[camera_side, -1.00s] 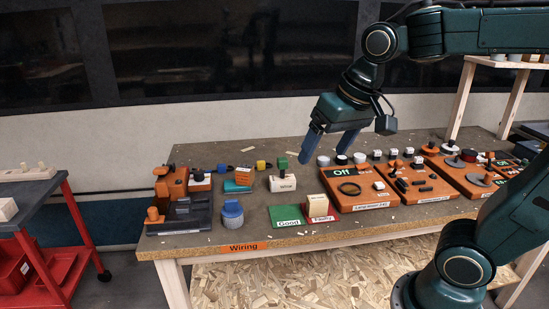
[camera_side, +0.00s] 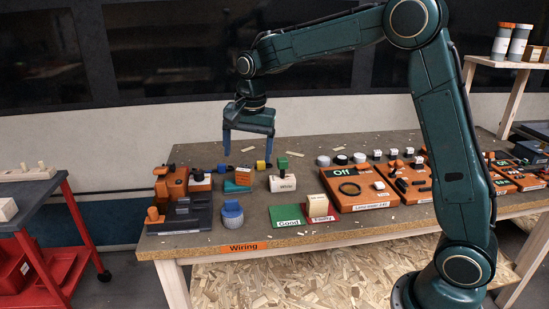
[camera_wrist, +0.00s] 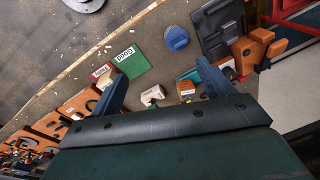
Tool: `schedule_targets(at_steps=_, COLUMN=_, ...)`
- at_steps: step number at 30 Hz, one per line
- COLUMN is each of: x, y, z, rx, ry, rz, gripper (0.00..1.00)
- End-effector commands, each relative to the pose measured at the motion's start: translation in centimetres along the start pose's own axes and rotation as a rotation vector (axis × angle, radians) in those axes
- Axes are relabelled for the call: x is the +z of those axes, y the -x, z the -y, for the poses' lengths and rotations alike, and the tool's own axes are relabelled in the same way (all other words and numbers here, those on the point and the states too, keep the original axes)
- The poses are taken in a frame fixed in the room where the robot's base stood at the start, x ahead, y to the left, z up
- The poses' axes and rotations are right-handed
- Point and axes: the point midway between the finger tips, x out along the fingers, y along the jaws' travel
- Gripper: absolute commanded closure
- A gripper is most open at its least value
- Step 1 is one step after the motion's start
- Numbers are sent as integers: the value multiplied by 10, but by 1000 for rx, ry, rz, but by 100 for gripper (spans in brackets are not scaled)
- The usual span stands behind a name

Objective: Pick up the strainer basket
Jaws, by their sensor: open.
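No object is plainly recognisable as a strainer basket. My gripper (camera_side: 247,158) points down, open and empty, above the back left of the bench, behind and above that container. In the wrist view its two blue fingers (camera_wrist: 163,73) are wide apart with nothing held between them.
Left of the blue container is a dark tray (camera_side: 183,217) with an orange device (camera_side: 170,184) behind it. Small coloured blocks and a white labelled box (camera_side: 282,182) lie below the gripper. Green and red mats (camera_side: 286,217) and orange boards (camera_side: 360,188) stand to the right.

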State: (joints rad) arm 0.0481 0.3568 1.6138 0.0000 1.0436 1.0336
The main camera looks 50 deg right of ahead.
Motion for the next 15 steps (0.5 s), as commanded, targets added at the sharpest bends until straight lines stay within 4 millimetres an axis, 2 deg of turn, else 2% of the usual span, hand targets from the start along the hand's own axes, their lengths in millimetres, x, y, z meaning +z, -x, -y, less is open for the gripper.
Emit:
schedule_targets(at_steps=1, x=-5, y=-12, z=7, rx=15, ry=-34, rz=8, gripper=20)
schedule_targets(at_steps=6, x=-21, y=-49, z=27, rx=52, ry=-161, rz=25, gripper=20)
schedule_targets(at_steps=15, x=-39, y=-105, z=48, rx=109, ry=-339, rz=42, gripper=20)
